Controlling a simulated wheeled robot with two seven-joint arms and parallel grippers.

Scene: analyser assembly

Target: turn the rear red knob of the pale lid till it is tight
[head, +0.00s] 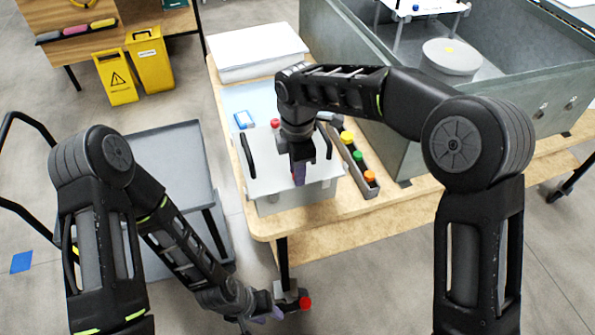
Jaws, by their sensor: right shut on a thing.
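The pale lid (277,178) lies on a pale box at the left part of the wooden table. It has two black handles. One red knob (275,123) stands free toward its far side. My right gripper (298,174) points down over the lid's near part and is shut on a red knob (294,181), mostly hidden by the fingers. The knob's seating cannot be seen. My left gripper (266,317) hangs low beside the table's near leg, away from the lid. The spread of its fingers is unclear.
A grey tray (350,173) with coloured knobs lies right of the lid. A large grey basin (400,130) stands behind it. A white stack (255,50) is at the back. A grey cart (165,165) stands left. A small red part (305,303) is near my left gripper.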

